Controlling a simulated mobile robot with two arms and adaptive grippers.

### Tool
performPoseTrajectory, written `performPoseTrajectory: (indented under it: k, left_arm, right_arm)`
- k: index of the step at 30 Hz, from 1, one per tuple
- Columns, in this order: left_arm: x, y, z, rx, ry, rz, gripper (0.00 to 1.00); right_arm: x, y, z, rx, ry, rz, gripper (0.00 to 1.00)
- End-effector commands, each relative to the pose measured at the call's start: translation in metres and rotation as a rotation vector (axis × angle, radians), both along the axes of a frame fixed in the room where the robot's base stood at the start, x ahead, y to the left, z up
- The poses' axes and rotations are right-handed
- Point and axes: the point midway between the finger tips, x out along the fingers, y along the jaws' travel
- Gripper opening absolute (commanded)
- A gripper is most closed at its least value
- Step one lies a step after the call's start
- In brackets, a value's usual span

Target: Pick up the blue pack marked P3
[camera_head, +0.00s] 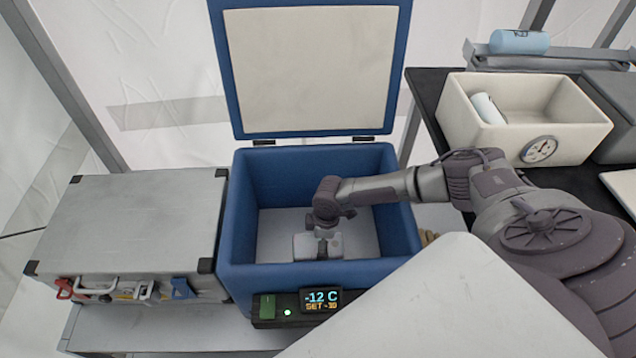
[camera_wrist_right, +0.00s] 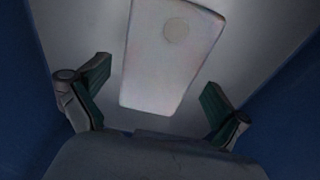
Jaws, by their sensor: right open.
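A pale blue pack (camera_head: 519,42) lies on the metal rack at the upper right; its dark marking is too small to read. Another pale blue pack (camera_head: 488,109) leans in the cream box, with no readable marking. My right gripper (camera_head: 320,240) is down inside the blue cooler, open. A pale grey-white block (camera_wrist_right: 165,55) with a round spot lies ahead of its two spread fingers (camera_wrist_right: 155,100) in the wrist view, apart from both. The block (camera_head: 335,245) also shows on the cooler floor, partly hidden by the gripper. My left gripper is out of view.
The blue cooler (camera_head: 245,215) has its lid (camera_head: 312,70) raised and walls close around my right arm. Its display reads -12 C. A grey case (camera_head: 130,225) stands left. The cream box (camera_head: 590,130) with a dial stands right.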

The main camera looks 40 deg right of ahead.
Motion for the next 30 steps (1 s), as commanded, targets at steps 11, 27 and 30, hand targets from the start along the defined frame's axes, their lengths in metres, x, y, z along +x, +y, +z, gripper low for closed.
performPoseTrajectory:
  k: [11, 27, 30]
  left_arm:
    - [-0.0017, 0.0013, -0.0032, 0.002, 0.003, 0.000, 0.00]
    - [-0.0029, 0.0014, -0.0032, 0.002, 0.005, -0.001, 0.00]
    - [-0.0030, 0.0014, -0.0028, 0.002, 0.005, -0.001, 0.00]
  right_arm:
    - [0.0014, 0.0022, -0.0158, 0.001, -0.001, 0.000, 1.00]
    - [0.0020, 0.0021, -0.0151, 0.001, -0.002, 0.000, 0.36]
    - [0.0022, 0.0020, -0.0135, 0.001, -0.002, 0.000, 0.36]
